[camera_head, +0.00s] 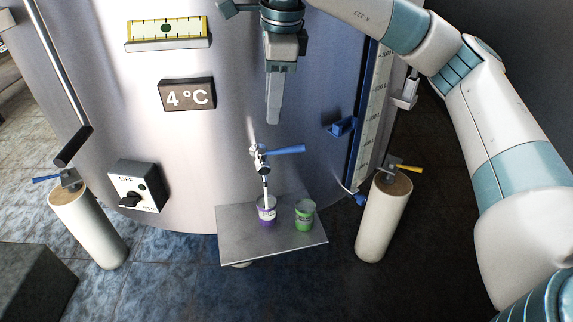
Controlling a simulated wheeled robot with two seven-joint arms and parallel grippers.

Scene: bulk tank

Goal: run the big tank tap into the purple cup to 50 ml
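The big tank tap (262,158) sticks out low on the tank front, its blue lever (284,151) pointing right. A thin white streak, which looks like running milk, goes from the spout down into the purple cup (267,214). The purple cup stands upright on the metal shelf (238,245), under the spout; its fill level is too small to read. My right gripper (274,121) hangs above the tap, apart from it, fingers pointing down. I see its fingers edge-on, so its opening cannot be told. My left gripper is out of view.
A green cup (304,215) stands right of the purple cup.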

